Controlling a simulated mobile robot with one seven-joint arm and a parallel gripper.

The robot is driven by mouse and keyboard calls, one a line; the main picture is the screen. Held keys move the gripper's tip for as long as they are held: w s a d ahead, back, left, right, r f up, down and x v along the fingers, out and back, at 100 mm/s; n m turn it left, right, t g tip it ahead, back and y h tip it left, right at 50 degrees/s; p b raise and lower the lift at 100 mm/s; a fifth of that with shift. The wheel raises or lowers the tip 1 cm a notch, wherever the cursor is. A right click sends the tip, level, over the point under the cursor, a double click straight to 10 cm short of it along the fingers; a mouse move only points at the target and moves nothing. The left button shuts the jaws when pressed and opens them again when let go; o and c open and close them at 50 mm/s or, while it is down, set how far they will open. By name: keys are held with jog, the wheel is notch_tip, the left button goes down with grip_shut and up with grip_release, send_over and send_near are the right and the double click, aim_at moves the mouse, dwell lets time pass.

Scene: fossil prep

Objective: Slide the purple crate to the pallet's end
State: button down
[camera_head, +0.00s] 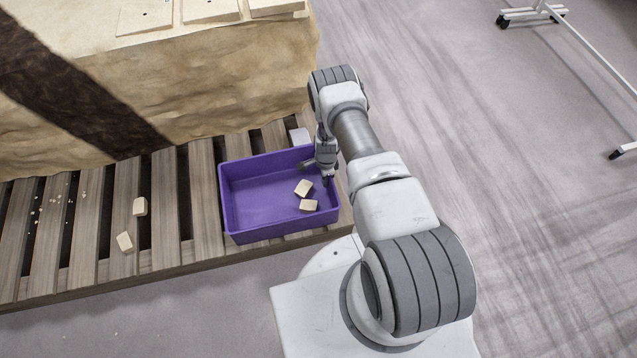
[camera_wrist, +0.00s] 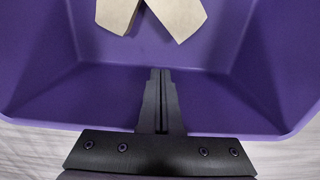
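The purple crate (camera_head: 265,206) sits on the slatted wooden pallet (camera_head: 160,225), near its right end in the head view. It holds two small cream blocks (camera_head: 308,205) near its right side. My gripper (camera_head: 327,180) is at the crate's right wall, pointing down, with its fingertips apparently inside the rim. In the wrist view the two black fingers of my gripper (camera_wrist: 160,75) are together, with only a thin line between them, over the purple crate wall (camera_wrist: 105,95). Nothing shows between them. Whether they touch the wall cannot be told.
A large tan plaster-like block (camera_head: 200,85) with a dark band stands on the pallet behind the crate. Two loose cream pieces (camera_head: 139,206) and small crumbs lie on the slats to the left. Grey floor to the right is clear up to a white wheeled stand (camera_head: 540,12).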

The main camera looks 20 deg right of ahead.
jog(key=d, duration=0.3)
jog(key=shift+d, duration=0.35)
notch_tip(320, 180, up, 17)
jog(key=p, duration=0.6)
jog(key=shift+r, duration=0.2)
jog(key=shift+s, duration=0.1)
